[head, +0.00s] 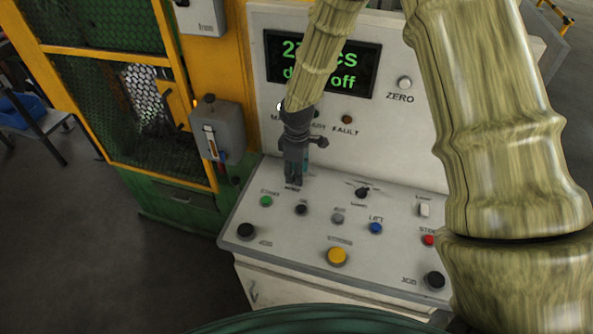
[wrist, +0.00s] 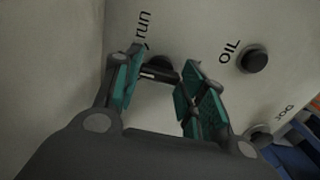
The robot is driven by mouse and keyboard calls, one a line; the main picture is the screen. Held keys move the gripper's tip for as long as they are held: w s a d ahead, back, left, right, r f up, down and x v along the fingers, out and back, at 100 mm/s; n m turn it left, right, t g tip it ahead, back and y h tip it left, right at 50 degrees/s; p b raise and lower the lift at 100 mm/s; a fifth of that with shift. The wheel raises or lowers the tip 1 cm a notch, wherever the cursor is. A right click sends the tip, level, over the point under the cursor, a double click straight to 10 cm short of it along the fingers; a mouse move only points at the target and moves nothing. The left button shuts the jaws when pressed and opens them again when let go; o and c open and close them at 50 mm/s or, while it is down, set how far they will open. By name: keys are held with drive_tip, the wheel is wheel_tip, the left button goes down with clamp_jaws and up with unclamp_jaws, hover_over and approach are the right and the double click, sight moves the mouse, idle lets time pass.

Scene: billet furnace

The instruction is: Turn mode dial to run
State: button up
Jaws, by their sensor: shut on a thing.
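The mode dial is a black knob (wrist: 158,73) on the sloping grey panel, with a bar across it and a small pale mark near the bar's left end. In the wrist view it sits between the two teal finger pads of my gripper (wrist: 160,82), which is shut on it. The printed word "run" lies just beyond the dial, above the left finger. In the head view my gripper (head: 293,182) points down at the panel's upper left and hides the dial. I cannot tell exactly where the dial points.
The control panel (head: 310,225) also carries a green button (head: 266,201), a small black OIL button (wrist: 254,59), another dial (head: 362,192), a blue button (head: 376,228), a yellow button (head: 337,256) and a red button (head: 429,239). An upright display (head: 350,70) stands behind.

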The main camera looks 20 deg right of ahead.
drive_tip(key=shift+f+m, duration=0.15)
drive_tip(key=shift+m, duration=0.15)
drive_tip(key=m+b, duration=0.1)
drive_tip(key=m, duration=0.2)
drive_tip(key=shift+a, duration=0.1)
drive_tip(key=shift+m+b, duration=0.5)
drive_tip(key=shift+m, duration=2.2)
drive_tip(key=o, duration=1)
drive_tip(key=shift+w, duration=0.1)
wheel_tip(320, 180, up, 12)
